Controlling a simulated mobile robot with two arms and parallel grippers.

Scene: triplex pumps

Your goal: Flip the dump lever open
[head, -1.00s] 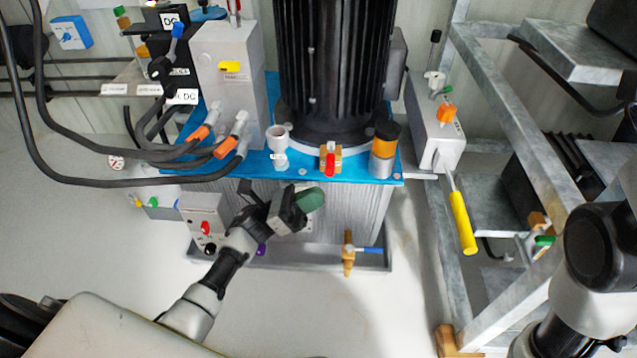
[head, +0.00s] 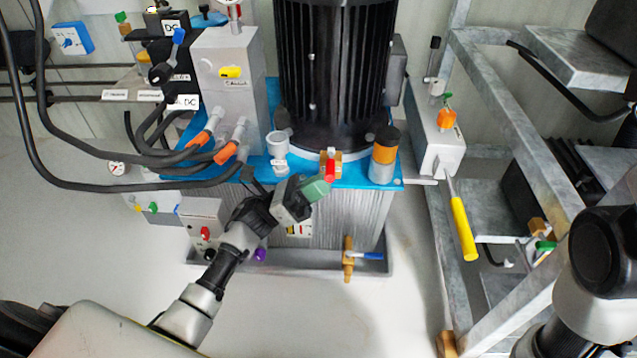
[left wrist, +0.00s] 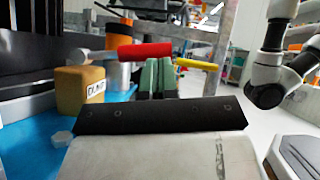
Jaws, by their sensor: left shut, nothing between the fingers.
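The dump valve is a brass-coloured block (left wrist: 82,92) marked "DUMP" on the blue pump top, and it also shows in the head view (head: 338,158). Its red lever (head: 330,171) sticks out from the block toward the front. In the left wrist view the red lever (left wrist: 146,50) lies across, just beyond and above the green fingertips. My left gripper (head: 318,188) is shut and empty, with its green fingertips just below and in front of the red lever. In the left wrist view its fingers (left wrist: 155,76) look very close to the lever; I cannot tell if they touch.
An orange-and-grey cylinder (head: 384,155) stands right of the valve and a white filler cup (head: 278,145) left of it. A pump box with a yellow handle (head: 463,229) stands to the right. A brass tap with a blue lever (head: 349,258) is below. The floor in front is clear.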

